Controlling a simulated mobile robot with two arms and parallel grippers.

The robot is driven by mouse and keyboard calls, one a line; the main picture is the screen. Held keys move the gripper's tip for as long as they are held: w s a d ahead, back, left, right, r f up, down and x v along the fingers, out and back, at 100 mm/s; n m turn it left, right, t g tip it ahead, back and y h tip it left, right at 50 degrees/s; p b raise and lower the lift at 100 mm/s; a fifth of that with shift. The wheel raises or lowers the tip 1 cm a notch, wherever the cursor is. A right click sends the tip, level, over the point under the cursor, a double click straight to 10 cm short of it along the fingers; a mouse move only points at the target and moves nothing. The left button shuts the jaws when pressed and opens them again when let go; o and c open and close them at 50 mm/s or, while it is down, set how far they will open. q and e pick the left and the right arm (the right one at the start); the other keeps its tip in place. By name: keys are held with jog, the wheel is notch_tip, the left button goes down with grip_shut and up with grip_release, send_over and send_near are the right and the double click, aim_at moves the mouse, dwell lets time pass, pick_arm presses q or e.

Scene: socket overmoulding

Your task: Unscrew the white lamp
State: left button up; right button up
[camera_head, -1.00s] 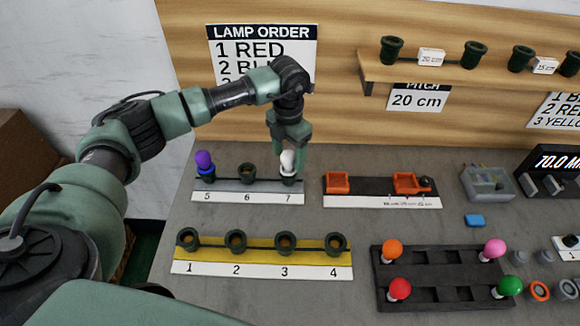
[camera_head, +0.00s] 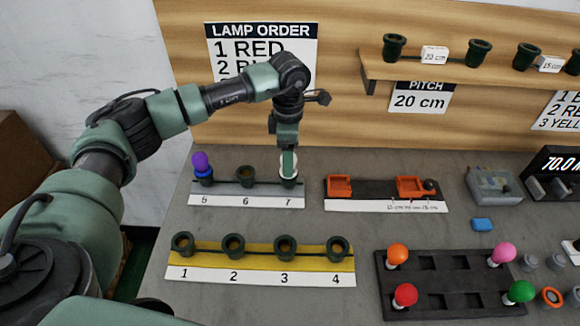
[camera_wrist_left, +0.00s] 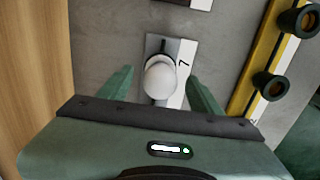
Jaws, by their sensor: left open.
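The white lamp (camera_head: 289,158) stands upright in socket 7 of the grey strip (camera_head: 222,186). My right gripper is not in view.
A purple lamp (camera_head: 201,161) stands in socket 5; socket 6 (camera_head: 246,175) is empty. The yellow strip (camera_head: 260,262) with empty sockets lies in front. An orange-fitted fixture (camera_head: 385,190) is to the right. A dark tray (camera_head: 452,285) holds orange, pink, red and green lamps.

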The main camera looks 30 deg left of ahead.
pick_arm(q)
jog(key=c, duration=1.2)
jog(key=n, duration=0.4)
jog(key=shift+n+p, duration=0.3)
jog(key=shift+p, duration=0.05)
